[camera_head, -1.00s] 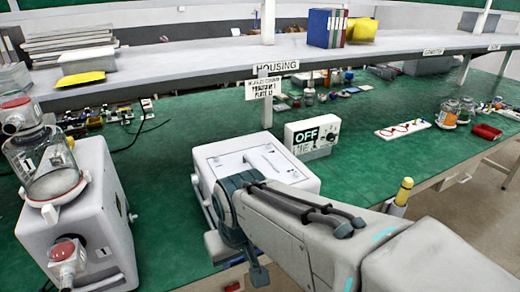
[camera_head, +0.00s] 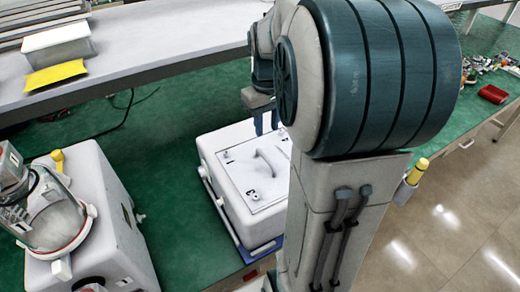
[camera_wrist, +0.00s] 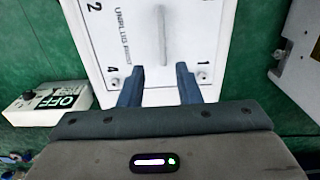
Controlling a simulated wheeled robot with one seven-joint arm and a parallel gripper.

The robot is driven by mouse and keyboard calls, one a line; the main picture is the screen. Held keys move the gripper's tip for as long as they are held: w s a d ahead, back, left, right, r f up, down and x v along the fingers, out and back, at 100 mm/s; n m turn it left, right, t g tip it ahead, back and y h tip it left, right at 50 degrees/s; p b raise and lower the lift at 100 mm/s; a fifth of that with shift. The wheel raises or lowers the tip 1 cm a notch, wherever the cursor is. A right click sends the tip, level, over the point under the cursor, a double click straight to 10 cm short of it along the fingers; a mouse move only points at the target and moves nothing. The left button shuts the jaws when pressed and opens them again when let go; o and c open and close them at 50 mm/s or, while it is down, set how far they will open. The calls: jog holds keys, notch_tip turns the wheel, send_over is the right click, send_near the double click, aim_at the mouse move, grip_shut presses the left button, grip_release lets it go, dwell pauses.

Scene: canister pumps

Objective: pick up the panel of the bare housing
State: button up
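The bare housing (camera_head: 232,222) is a white box on the green bench, seen in the head view. Its panel (camera_head: 240,177) lies flat on top, with a raised bar handle (camera_head: 268,160) near its middle. In the wrist view the panel (camera_wrist: 112,38) shows printed numbers and corner fasteners, and the handle (camera_wrist: 162,38) stands ahead of my fingertips. My gripper (camera_wrist: 158,72) is open and empty, its two fingers apart over the panel's edge near corners 4 and 1. In the head view the fingers (camera_head: 266,122) are over the housing's far side, partly hidden by my arm.
A second white unit (camera_head: 100,205) with a glass canister (camera_head: 55,215) stands at the left. A shelf (camera_head: 150,45) runs behind the housing. The OFF box (camera_wrist: 45,103) is beside the housing in the wrist view. Green bench between the two units is clear.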

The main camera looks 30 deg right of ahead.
send_over(265, 157)
jog(key=f, duration=0.6)
jog(key=shift+d+f, duration=0.1)
jog(key=shift+d, duration=0.25)
jog(key=shift+a+f+p, duration=0.15)
jog(key=shift+f+p, duration=0.3)
jog(key=shift+f, duration=1.05)
jog(key=shift+a+f+p, duration=0.15)
jog(key=shift+f+p, duration=0.25)
jog(key=shift+f, duration=1.05)
jog(key=shift+c, duration=0.3)
grip_shut()
